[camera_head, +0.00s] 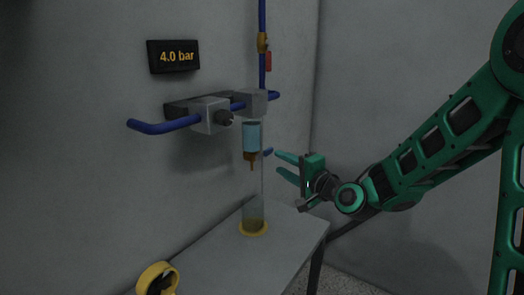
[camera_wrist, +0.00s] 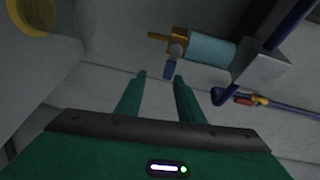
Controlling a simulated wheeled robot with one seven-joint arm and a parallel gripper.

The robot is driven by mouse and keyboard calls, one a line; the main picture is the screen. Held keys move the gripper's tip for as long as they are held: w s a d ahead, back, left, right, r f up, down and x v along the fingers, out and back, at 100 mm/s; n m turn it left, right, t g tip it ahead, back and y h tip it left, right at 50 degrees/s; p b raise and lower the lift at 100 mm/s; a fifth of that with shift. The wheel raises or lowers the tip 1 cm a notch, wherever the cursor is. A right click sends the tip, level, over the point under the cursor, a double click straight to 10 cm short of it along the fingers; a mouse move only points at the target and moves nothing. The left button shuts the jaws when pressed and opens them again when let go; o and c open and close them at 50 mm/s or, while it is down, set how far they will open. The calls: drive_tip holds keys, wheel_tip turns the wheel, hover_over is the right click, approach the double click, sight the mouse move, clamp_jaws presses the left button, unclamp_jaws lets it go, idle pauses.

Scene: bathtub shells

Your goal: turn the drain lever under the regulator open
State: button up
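The grey regulator block (camera_head: 250,102) sits on a blue pipe by the wall, with a light-blue bowl (camera_head: 251,137) hanging below it. A brass drain fitting (camera_head: 251,158) with a downward spout is under the bowl. In the wrist view the lever (camera_wrist: 169,69) appears just beyond the fingertips, nearer the right finger, beside the brass fitting (camera_wrist: 178,38). My gripper (camera_head: 278,162) is open and empty, its fingers pointing at the lever; they also show in the wrist view (camera_wrist: 160,77).
A clear tall cylinder (camera_head: 253,195) on a yellow base (camera_head: 253,229) stands on the grey table (camera_head: 215,255) below the drain. A brass valve with a red handle (camera_head: 268,61) is on the pipe above. A display (camera_head: 173,56) reads 4.0 bar. Space right of the lever is clear except my arm.

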drive_tip(key=shift+w+a+r+m+t, duration=0.4)
drive_tip(key=shift+w+a+r+m, duration=0.1)
drive_tip(key=shift+a+r+m, duration=0.1)
drive_tip(key=x, duration=1)
drive_tip(key=shift+c, duration=0.3)
clamp_jaws()
